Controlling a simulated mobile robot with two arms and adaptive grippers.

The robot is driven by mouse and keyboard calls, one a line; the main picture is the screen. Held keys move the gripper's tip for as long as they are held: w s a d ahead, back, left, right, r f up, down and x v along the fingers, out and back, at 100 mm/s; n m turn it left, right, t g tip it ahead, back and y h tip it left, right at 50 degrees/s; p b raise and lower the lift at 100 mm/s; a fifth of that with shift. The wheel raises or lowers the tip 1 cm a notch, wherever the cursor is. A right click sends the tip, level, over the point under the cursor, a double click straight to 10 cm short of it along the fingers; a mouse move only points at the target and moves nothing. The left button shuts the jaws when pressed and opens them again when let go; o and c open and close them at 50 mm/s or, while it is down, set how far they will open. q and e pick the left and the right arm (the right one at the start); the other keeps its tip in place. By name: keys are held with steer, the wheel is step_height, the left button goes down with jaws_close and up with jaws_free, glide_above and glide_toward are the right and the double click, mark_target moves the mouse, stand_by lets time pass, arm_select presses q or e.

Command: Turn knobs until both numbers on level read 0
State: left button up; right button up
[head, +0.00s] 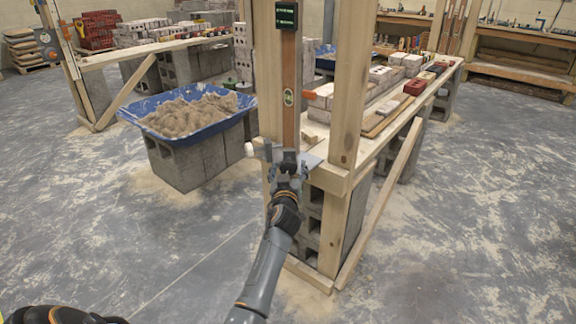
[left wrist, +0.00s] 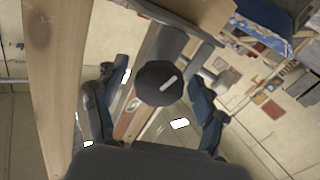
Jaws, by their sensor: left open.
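The level (head: 288,70) is a long brown wooden bar standing upright between pale posts, with a bubble vial (head: 288,97) in it. Its dark display (head: 287,16) at the top shows small green characters, too small to read. My left gripper (head: 287,160) is at the lower end of the bar. In the left wrist view, a black knob (left wrist: 160,83) with a white mark lies between the spread fingers of my left gripper (left wrist: 157,108), with a gap visible on each side. A grey knob-like part (left wrist: 222,75) shows to its right. My right gripper is not in view.
A wooden bench (head: 395,125) with bricks on top and a diagonal brace stands right of the level. A blue tub (head: 215,128) of sand sits on grey blocks (head: 190,165) to the left. The concrete floor in front is clear.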

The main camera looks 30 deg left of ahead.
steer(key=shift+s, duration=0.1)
arm_select(q)
steer(key=c, duration=1.2)
steer(key=shift+o, duration=0.2)
steer(key=shift+m, duration=0.8)
steer(key=shift+s+r+m, duration=0.1)
steer(key=shift+m, duration=1.8)
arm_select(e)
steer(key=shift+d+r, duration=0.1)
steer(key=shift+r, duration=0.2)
arm_select(q)
steer(key=o, duration=1.2)
steer(key=shift+c, duration=0.2)
